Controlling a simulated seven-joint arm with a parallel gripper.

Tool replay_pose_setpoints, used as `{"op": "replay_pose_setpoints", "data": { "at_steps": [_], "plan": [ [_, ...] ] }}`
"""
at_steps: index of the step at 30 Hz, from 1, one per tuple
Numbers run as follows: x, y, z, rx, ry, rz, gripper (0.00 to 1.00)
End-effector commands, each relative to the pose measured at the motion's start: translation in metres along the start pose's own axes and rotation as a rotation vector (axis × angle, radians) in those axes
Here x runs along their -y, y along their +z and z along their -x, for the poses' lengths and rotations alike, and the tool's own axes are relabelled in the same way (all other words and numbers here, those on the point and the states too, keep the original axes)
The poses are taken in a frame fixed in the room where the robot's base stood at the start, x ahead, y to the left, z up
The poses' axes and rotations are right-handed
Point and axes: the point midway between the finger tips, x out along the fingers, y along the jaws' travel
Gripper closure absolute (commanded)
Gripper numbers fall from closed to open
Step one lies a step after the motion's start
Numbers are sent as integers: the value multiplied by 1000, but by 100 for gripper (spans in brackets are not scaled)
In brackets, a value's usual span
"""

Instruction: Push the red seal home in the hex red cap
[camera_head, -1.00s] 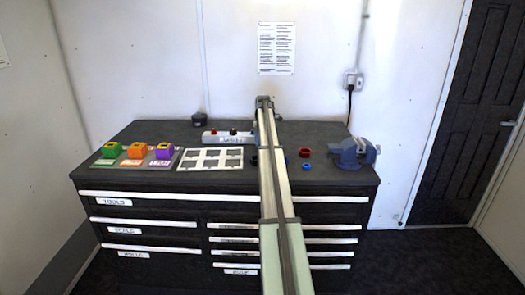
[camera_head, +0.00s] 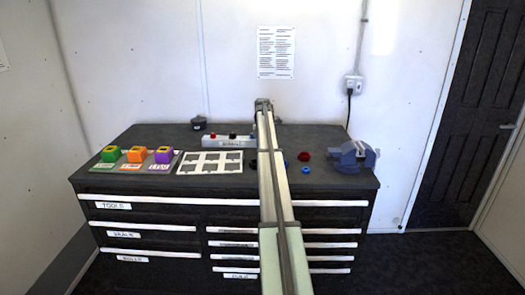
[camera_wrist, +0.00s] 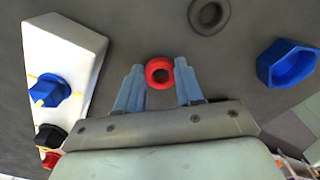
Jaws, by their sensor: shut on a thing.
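My gripper (camera_wrist: 159,80) shows in the wrist view with two pale blue fingers. It is shut on a small red ring, the red seal (camera_wrist: 150,75), between its fingertips. Dark grey bench top lies beyond the seal; its height above the bench is hard to tell. In the head view my arm hides the gripper and the seal. A red piece, which looks like the hex red cap (camera_head: 304,156), lies on the bench right of my arm. Its shape is too small to make out there, and it is not seen in the wrist view.
The wrist view shows a blue hex cap (camera_wrist: 288,66), a dark ring (camera_wrist: 209,15) and a white block with knobs (camera_wrist: 75,50). In the head view a blue ring (camera_head: 306,170), a blue vise (camera_head: 350,157), a white tray (camera_head: 181,165) and coloured boxes (camera_head: 137,154) share the bench.

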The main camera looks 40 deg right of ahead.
Motion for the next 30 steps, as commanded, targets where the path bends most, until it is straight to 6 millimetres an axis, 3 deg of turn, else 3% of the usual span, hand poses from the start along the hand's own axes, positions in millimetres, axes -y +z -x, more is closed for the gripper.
{"op": "replay_pose_setpoints", "data": {
  "at_steps": [14, 19, 23, 30],
  "plan": [
    [-1, 1, 71, 1, 0, 0, 92],
    [8, 12, 92, 1, 0, -15, 92],
    [30, 38, 96, 0, -1, -48, 92],
    [99, 97, 95, 2, 1, -139, 92]
  ]
}}
